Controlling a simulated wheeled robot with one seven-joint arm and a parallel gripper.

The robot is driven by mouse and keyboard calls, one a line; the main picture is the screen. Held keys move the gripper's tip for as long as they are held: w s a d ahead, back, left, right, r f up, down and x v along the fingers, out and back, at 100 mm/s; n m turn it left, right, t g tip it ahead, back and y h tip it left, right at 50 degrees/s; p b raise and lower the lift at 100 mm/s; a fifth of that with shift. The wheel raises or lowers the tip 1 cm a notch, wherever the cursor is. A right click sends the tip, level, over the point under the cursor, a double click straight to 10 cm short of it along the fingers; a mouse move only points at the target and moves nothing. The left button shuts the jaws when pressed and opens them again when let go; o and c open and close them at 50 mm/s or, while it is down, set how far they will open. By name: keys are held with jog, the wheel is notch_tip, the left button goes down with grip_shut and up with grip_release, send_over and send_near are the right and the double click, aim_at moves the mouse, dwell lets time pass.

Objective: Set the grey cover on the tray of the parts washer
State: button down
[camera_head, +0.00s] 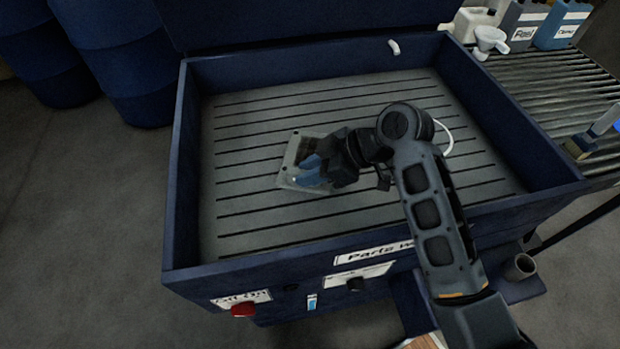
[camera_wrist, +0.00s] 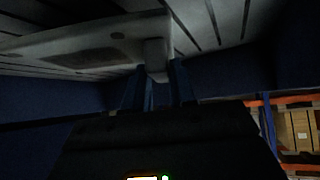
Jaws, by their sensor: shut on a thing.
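The grey cover (camera_head: 291,172) is a thin plate with small dark holes, inside the blue parts washer (camera_head: 180,200), over the left middle of its slatted grey tray (camera_head: 250,226). My gripper (camera_head: 312,167) is shut on the cover, with blue fingers at its right part. In the wrist view the cover (camera_wrist: 110,42) fills the upper left, and my gripper (camera_wrist: 158,72) pinches a small block standing out from it. The tray slats (camera_wrist: 205,22) show beyond the cover. I cannot tell whether the cover touches the tray.
The washer's raised walls surround the tray, with a short white spout (camera_head: 394,47) at the back. Blue drums (camera_head: 125,60) stand at the left. The tray around the cover is clear.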

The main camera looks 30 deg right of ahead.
jog(key=shift+a+f+p, duration=0.15)
jog(key=shift+f+p, duration=0.2)
jog(key=shift+f, duration=1.65)
jog(key=c, duration=0.9)
grip_release()
jog(key=b+v, duration=0.1)
jog(key=v, duration=1.1)
